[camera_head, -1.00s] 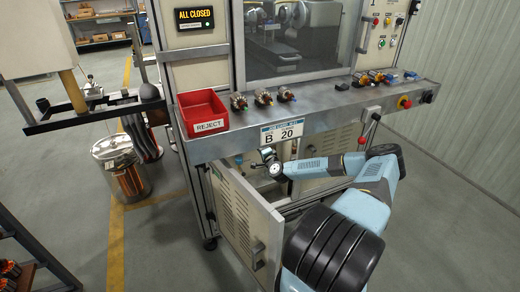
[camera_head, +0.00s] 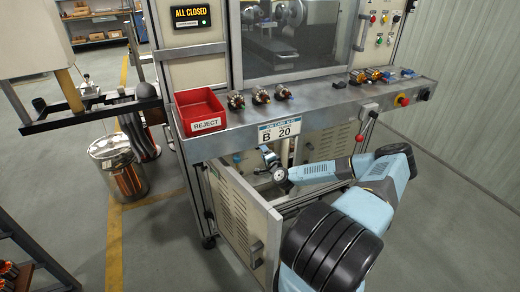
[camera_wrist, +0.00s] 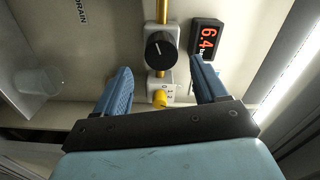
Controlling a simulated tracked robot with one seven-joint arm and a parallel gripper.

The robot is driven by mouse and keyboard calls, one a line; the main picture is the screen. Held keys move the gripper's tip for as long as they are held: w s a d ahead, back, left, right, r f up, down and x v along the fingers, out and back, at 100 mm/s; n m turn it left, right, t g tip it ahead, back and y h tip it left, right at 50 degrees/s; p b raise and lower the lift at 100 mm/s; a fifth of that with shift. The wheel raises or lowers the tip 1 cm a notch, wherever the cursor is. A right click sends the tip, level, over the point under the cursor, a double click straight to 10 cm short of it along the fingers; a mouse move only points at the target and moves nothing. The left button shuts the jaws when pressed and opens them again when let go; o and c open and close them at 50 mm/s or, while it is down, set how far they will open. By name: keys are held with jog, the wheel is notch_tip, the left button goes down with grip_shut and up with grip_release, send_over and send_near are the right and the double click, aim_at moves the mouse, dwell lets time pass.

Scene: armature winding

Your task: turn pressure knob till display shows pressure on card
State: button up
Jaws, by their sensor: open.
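The black pressure knob (camera_wrist: 159,45) with a white pointer line sits on a pale block on a brass pipe in the wrist view. The display (camera_wrist: 205,40) right of it reads 6.4 in red, turned sideways. My gripper (camera_wrist: 160,66) is open and empty, its blue fingers spread to either side below the knob, apart from it. In the head view my gripper (camera_head: 269,157) is inside the open cabinet under the bench. The job card (camera_head: 281,131) on the bench front shows B and 20 in large print; its smaller line is unreadable.
A yellow part (camera_wrist: 160,98) lies below the knob between my fingers. A clear cup (camera_wrist: 38,80) is at the left. In the head view the open cabinet door (camera_head: 243,222) stands left of my arm. The bench (camera_head: 320,107) is above, with a red reject bin (camera_head: 201,112).

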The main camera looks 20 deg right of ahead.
jog(key=s, duration=0.8)
jog(key=shift+s, duration=0.1)
